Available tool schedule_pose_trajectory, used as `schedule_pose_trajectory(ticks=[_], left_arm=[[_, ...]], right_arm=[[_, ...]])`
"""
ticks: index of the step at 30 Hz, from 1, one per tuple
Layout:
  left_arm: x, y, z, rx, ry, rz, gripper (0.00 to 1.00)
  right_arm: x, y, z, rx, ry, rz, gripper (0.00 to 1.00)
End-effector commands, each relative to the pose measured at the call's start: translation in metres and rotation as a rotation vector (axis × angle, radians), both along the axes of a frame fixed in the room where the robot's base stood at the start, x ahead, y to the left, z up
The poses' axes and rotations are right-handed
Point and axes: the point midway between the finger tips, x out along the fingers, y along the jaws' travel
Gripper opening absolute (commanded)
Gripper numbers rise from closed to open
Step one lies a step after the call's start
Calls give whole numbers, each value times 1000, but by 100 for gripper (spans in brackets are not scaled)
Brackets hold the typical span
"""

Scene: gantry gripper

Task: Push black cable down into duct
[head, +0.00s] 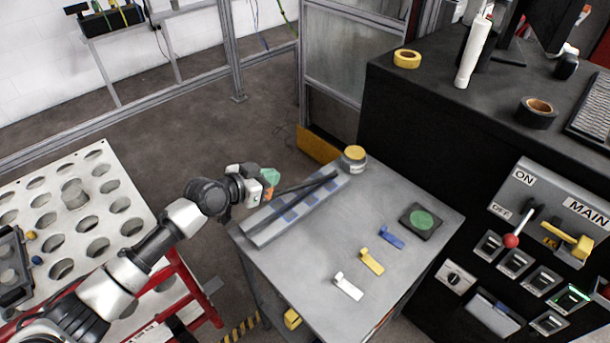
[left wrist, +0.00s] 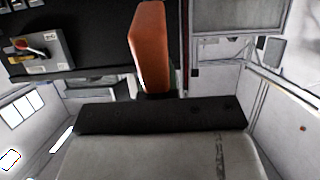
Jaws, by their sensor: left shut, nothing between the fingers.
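A grey duct (head: 265,235) with blue patches lies diagonally along the far left edge of the grey table. The black cable (head: 308,184) shows as a dark strip along the duct's far side, running from near my gripper to the duct's right end. How deep it sits in the duct I cannot tell. My left gripper (head: 269,183) is at the duct's far left side, by the cable's left end, shut and empty. Whether it touches the cable is unclear. The left wrist view shows an orange finger (left wrist: 149,48), with no cable or duct visible. My right gripper is not in view.
A yellow-topped jar (head: 354,158) stands at the table's far corner. Blue (head: 391,238), yellow (head: 371,263) and white (head: 348,287) pieces lie on the table, near a green-circled black pad (head: 421,219). A perforated white table (head: 105,205) stands left, a black control cabinet (head: 450,150) right.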

Motion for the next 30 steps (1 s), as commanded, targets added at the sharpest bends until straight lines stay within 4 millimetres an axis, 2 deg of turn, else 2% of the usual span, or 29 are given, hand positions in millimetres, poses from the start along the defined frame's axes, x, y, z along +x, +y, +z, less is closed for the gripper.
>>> schedule_pose_trajectory(ticks=[1, 30], left_arm=[[-1, 1, -7, 1, 1, 0, 0], [-18, 18, -71, 1, 1, 0, 0]], right_arm=[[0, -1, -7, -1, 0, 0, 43], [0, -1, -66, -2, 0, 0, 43]])
